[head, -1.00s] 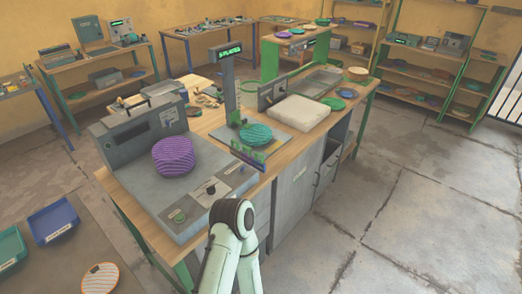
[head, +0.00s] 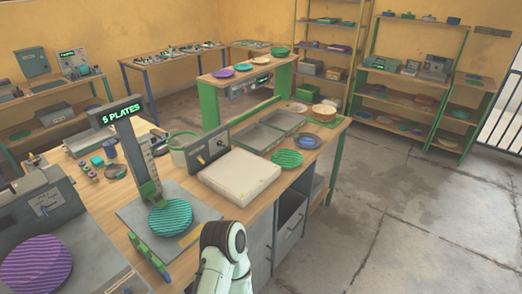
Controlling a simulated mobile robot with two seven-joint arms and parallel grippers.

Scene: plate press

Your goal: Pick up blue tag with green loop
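I cannot make out a blue tag with a green loop for certain. Small blue and teal items (head: 98,161) stand at the left of the wooden workbench (head: 262,212), too small to tell their shape. Part of one of my arms rises at the bottom middle, in front of the workbench edge. Its gripper is not visible, and neither is the other gripper.
A purple stack (head: 36,263) sits on the press at left. A white slab (head: 238,176) and grey trays (head: 262,137) lie beyond. The floor at right is clear.

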